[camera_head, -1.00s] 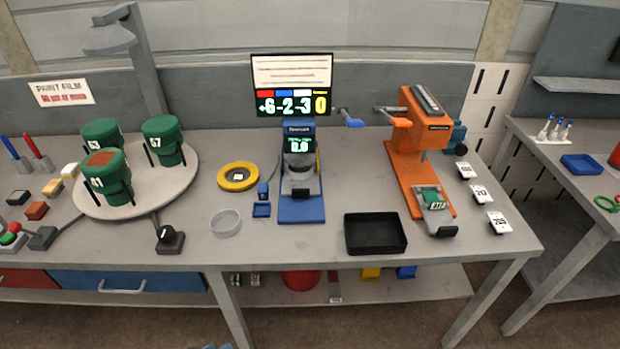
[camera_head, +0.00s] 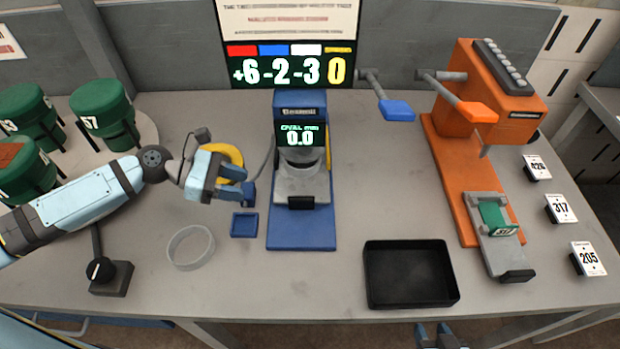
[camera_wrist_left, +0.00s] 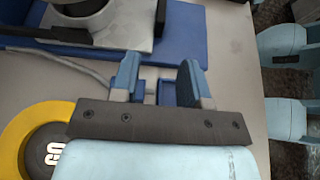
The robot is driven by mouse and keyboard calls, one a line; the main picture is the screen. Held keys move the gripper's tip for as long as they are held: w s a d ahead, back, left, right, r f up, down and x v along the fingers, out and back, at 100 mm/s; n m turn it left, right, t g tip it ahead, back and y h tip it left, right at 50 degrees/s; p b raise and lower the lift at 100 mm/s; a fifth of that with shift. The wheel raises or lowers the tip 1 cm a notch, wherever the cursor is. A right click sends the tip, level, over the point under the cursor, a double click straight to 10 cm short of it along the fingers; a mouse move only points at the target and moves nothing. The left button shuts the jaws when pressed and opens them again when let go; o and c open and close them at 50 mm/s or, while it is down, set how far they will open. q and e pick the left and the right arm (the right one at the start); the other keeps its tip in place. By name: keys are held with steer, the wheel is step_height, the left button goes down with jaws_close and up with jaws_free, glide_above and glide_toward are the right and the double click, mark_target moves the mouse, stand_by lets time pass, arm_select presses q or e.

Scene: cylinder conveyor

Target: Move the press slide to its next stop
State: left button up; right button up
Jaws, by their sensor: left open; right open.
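The orange press (camera_head: 452,170) stands right of centre in the head view. Its grey slide (camera_head: 503,252), with a dark front end, sits low on the orange base and carries a green numbered plate (camera_head: 498,219). My left gripper (camera_head: 246,182) is open and empty, left of the blue gauge and far from the slide. It also shows open in the left wrist view (camera_wrist_left: 158,80). My right gripper (camera_head: 437,336) is open at the bottom edge, partly cut off.
The blue gauge (camera_head: 270,229) reads 0.0. A yellow ring (camera_head: 236,153) lies behind my left gripper. A black tray (camera_head: 373,300) lies between gauge and slide. A clear ring dish (camera_head: 174,262) stands front left. Number cards (camera_head: 558,209) lie right of the press.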

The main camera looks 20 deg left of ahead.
mark_target(299, 198)
arm_select(q)
steer(key=shift+w+d+r, duration=0.1)
steer(key=shift+w+d, duration=0.05)
steer(key=shift+d, duration=0.25)
steer(key=x, duration=1.3)
steer(key=shift+r+p, duration=0.1)
steer(key=shift+p, duration=0.3)
jaws_close()
